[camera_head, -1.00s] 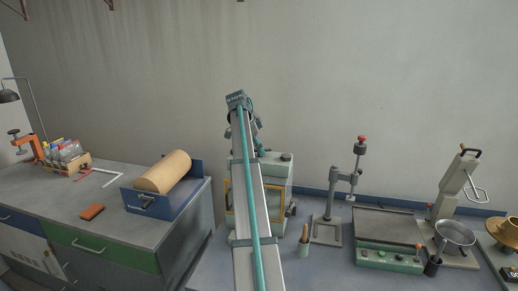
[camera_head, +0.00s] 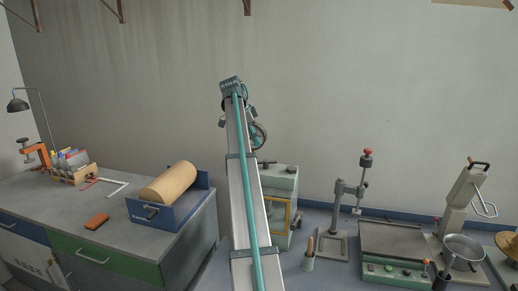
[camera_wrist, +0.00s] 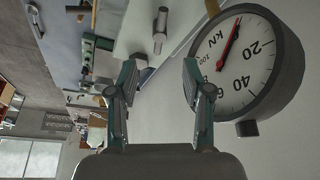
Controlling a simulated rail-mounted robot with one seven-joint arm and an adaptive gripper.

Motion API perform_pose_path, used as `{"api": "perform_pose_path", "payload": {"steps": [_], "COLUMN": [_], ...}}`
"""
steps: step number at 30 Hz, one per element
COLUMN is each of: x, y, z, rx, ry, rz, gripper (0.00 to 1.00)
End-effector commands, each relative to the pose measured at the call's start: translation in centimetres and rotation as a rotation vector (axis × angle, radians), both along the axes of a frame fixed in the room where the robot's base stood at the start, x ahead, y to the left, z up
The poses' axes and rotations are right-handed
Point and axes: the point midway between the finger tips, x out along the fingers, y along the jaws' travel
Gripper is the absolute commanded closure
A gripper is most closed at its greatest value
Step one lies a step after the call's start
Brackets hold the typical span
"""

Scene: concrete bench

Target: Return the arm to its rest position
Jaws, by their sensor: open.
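My gripper (camera_wrist: 160,78) shows in the wrist view with its two fingers spread apart and nothing between them. A round dial gauge marked kN (camera_wrist: 247,62) is close by, to the right of the fingers, with its red needle near the top. In the head view my arm rises up the middle of the picture, its long pale link in front of the bench. I cannot make out the fingers in the head view.
A green-grey machine (camera_head: 284,190) stands just right of my arm. Further right are a stand with a red knob (camera_head: 336,241) and a green-fronted control box (camera_head: 392,271).

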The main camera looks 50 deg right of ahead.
Motion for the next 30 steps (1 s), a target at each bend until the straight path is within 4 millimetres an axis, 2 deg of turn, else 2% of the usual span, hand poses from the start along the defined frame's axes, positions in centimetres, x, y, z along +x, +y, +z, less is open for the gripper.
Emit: {"api": "perform_pose_path", "payload": {"steps": [6,20,23,26,29,30], "x": [0.3,0.3,0.9,2.2,3.9,4.6], "y": [0.4,0.6,1.5,3.6,6.9,8.5], "z": [1.3,1.0,-0.4,-3.5,-8.0,-10.1], "rx": [0.0,0.001,0.011,0.031,0.063,0.077], "ry": [0.0,0.001,0.007,0.018,0.034,0.042], "rz": [-0.001,0.004,0.04,0.123,0.251,0.312], "gripper": [0.51,0.51,0.51,0.51,0.51,0.51]}}
